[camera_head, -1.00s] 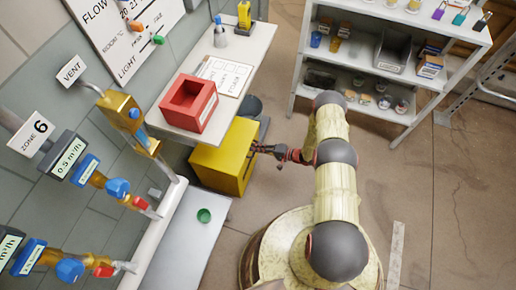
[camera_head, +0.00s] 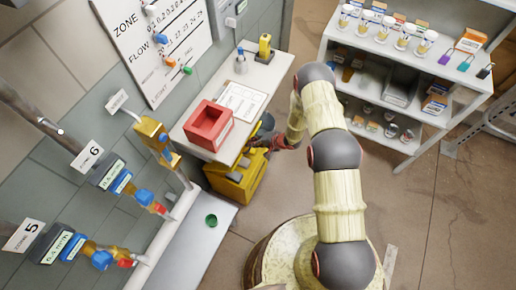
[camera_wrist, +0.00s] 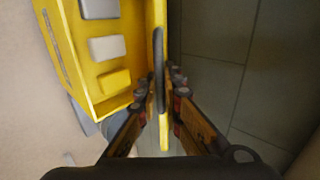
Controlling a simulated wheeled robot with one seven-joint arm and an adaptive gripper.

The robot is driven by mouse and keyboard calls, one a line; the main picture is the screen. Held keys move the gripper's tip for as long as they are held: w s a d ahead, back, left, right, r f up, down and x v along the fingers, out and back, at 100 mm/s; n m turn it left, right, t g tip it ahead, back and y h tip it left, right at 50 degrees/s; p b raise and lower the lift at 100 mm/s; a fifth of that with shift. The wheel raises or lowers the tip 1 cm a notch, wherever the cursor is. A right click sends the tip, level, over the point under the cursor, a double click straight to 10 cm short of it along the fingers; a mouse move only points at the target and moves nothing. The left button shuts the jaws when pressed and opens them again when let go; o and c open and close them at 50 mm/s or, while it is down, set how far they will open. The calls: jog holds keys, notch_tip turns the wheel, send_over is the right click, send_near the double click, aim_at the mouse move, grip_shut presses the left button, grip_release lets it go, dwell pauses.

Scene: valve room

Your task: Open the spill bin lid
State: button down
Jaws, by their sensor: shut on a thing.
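The yellow spill bin (camera_head: 238,190) stands on the floor under the wall shelf's edge. Its top is open, and grey and yellow blocks show inside in the wrist view (camera_wrist: 108,48). The yellow lid (camera_wrist: 158,20) stands up steeply on the bin's right side in the wrist view, seen nearly edge-on, with a dark handle (camera_wrist: 159,60) on it. My gripper (camera_wrist: 164,92) is shut on the lid, one finger on each side. In the head view my gripper (camera_head: 270,143) is small and partly hidden beside the shelf.
A shelf (camera_head: 262,75) above the bin holds a red tray (camera_head: 208,126) and a paper sheet. Valve pipes (camera_head: 120,185) line the left wall. A storage rack (camera_head: 400,60) stands at the back right. The floor (camera_head: 400,190) to the right is clear.

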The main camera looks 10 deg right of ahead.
jog(key=w+a+r, duration=0.1)
jog(key=w+a+r+p, duration=0.1)
jog(key=a+r, duration=0.1)
jog(key=w+a+r+p, duration=0.1)
jog(key=r, duration=0.1)
jog(key=shift+w+a+r, duration=0.15)
jog(key=shift+w+a, duration=0.05)
jog(key=shift+w, duration=0.1)
jog(key=c, duration=2)
grip_release()
jog(key=shift+s, duration=0.1)
jog(key=v, duration=1.2)
